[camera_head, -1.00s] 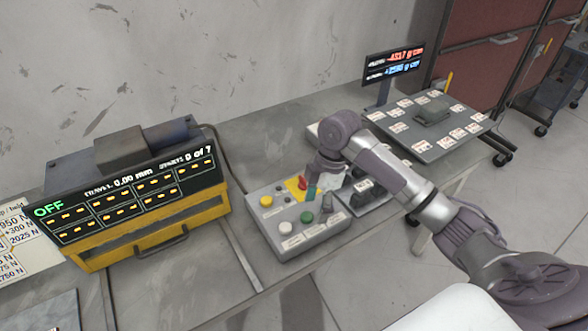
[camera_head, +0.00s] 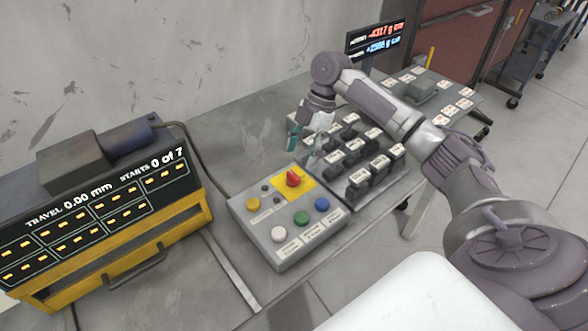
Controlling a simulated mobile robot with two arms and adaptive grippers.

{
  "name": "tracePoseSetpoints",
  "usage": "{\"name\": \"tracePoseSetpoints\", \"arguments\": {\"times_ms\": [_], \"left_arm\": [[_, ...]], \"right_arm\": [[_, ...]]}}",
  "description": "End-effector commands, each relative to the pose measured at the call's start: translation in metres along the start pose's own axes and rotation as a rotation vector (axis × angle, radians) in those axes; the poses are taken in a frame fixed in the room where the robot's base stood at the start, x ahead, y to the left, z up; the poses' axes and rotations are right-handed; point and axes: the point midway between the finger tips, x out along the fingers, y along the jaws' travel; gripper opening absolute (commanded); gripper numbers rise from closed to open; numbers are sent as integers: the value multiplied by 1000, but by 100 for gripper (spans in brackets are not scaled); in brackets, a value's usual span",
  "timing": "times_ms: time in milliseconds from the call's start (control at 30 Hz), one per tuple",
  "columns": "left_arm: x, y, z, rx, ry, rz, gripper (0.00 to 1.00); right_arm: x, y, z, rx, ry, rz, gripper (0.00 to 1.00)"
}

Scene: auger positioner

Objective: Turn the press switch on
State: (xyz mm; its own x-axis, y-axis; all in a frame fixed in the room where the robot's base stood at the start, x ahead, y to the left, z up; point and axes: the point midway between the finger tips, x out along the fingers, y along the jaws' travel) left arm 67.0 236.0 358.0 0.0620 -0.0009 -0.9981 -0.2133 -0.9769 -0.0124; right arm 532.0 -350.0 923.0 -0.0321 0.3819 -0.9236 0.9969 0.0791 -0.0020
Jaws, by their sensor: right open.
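A grey panel (camera_head: 395,176) carries several black switches with white labels. The labels are too small to read, so I cannot tell which one is the press switch. My right gripper (camera_head: 305,147) reaches in from the right and is open, fingers pointing down at the panel's left end, behind the button box. It holds nothing visible, and I cannot tell whether it touches anything. It and its arm hide part of the panel's back. My left gripper is out of view.
The grey button box (camera_head: 291,255) has a red knob (camera_head: 294,178) on a yellow plate and white, green, blue and yellow buttons. A yellow-black display unit (camera_head: 130,245) reads 0.00 mm and 0 of 7. A labelled board (camera_head: 462,83) and lit display (camera_head: 375,46) stand behind.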

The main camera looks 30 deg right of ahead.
Motion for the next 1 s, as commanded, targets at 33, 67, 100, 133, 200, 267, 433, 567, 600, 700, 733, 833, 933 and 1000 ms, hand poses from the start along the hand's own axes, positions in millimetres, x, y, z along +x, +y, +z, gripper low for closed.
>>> {"name": "tracePoseSetpoints", "arguments": {"times_ms": [33, 67, 100, 133, 200, 267, 433, 567, 600, 700, 733, 833, 933, 1000], "left_arm": [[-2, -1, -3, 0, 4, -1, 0], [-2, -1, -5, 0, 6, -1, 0], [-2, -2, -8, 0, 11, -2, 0], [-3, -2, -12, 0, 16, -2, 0], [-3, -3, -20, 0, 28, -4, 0], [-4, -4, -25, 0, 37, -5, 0], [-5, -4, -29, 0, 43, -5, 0], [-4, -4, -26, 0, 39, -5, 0], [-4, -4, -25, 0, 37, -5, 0], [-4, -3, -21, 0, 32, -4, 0], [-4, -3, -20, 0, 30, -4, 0], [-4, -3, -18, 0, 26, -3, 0], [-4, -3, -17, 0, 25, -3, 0], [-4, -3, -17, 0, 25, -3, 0]], "right_arm": [[11, -1, 0, 0, 1, -4, 68], [17, -1, 0, 0, 0, -4, 68], [24, 0, 0, 0, 0, -2, 68], [28, -1, 0, 0, 0, -3, 68], [38, 0, 0, 0, 0, -2, 68], [45, 0, 0, 0, 0, -1, 68], [56, 0, 0, 1, -1, 0, 68], [57, 0, 0, 1, -1, 1, 68], [57, 0, 0, 1, -1, 1, 68], [57, 0, 0, 1, -1, 1, 68], [57, 0, 0, 1, -1, 1, 65], [57, 0, 0, 1, -1, 1, 48], [57, 0, 0, 1, -1, 1, 31], [57, 0, 0, 1, -1, 1, 20]]}}
